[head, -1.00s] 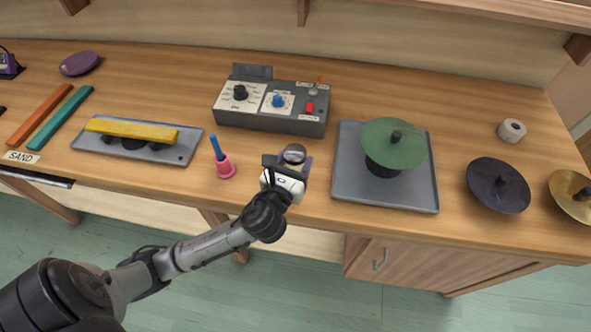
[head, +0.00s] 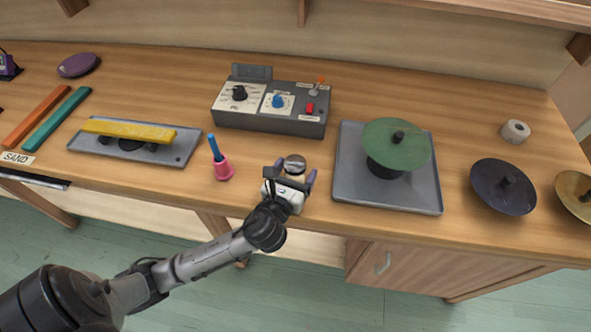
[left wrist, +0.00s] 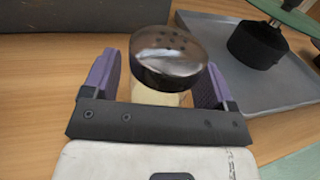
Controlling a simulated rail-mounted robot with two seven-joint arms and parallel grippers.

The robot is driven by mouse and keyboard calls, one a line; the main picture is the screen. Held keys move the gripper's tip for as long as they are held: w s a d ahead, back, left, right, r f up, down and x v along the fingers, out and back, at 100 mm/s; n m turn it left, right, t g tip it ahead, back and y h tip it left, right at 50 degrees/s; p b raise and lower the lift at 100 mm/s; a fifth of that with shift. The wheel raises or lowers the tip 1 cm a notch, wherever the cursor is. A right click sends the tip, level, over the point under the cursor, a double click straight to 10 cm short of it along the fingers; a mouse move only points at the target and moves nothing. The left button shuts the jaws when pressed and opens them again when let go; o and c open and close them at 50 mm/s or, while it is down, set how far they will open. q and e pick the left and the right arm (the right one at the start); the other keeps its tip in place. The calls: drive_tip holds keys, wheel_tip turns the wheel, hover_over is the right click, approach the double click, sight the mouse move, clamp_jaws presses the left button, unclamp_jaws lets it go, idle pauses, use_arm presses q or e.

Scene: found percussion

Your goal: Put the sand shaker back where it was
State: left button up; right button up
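The sand shaker (head: 295,161), a small jar with a shiny perforated metal cap, is near the bench's front edge, between the pink holder and the grey tray. It appears upright on the wood, but its base is hidden. My left gripper (head: 295,170) is open, with its purple fingers on either side of the shaker. In the left wrist view the shaker cap (left wrist: 168,55) sits between the spread fingers (left wrist: 158,85). A gap shows at the left finger; the right finger is close to the cap, and contact there is unclear. My right gripper is not in view.
A pink holder with a blue stick (head: 222,168) stands left of the shaker. A grey control box (head: 270,122) is behind it. A grey tray (head: 345,190) with a green disc (head: 385,150) is to the right. A SAND label (head: 17,158) lies at the far left.

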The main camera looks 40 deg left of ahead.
use_arm(q)
drive_tip(key=shift+r, duration=0.15)
drive_tip(key=shift+s+d, duration=0.1)
drive_tip(key=shift+s, duration=0.1)
drive_tip(key=p+v, duration=0.1)
drive_tip(key=v, duration=1)
drive_tip(key=shift+s+p, duration=0.3)
drive_tip(key=shift+p, duration=0.05)
drive_tip(key=shift+r, duration=0.1)
